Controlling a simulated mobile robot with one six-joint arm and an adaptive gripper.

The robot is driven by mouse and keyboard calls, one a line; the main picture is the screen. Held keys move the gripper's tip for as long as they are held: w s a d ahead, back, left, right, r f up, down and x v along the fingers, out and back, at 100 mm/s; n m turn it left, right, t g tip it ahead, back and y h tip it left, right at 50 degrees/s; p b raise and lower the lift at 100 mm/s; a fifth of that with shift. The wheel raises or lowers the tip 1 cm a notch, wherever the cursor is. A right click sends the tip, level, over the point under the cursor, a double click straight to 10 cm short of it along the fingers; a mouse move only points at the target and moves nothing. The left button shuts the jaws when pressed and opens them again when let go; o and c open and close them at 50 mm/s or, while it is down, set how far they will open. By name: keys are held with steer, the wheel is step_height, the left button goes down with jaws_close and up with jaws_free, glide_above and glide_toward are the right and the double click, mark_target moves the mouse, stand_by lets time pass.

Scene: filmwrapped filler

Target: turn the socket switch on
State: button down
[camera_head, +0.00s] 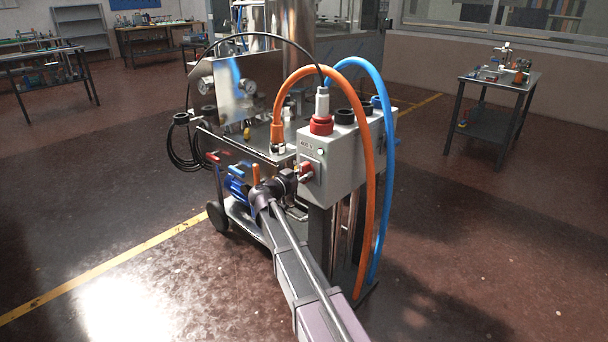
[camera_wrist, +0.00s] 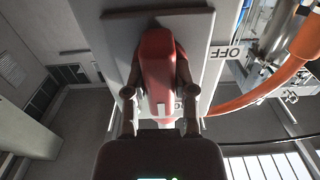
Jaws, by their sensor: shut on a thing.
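The socket switch (camera_wrist: 157,82) is a red rotary handle on a grey plate on the side of the grey socket box (camera_head: 340,150). In the head view the red switch (camera_head: 306,172) shows at the lower left of the box front. My gripper (camera_wrist: 158,68) is shut on the red handle, one dark finger on each side of it. In the wrist view the handle runs nearly upright. An OFF label (camera_wrist: 228,53) is right of it. A second label (camera_wrist: 178,106) near its lower end is partly hidden by a finger. In the head view my gripper (camera_head: 289,182) reaches the switch from the left.
A grey plug sits in the red socket (camera_head: 321,124) on top of the box. An orange hose (camera_head: 367,180) and a blue hose (camera_head: 388,170) arch down beside the box. A machine with a shiny panel (camera_head: 238,92) stands behind. The floor around is mostly clear.

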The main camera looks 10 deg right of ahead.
steer(key=shift+c, duration=2.2)
jaws_free()
steer(key=shift+a, duration=0.1)
steer(key=v, duration=1.2)
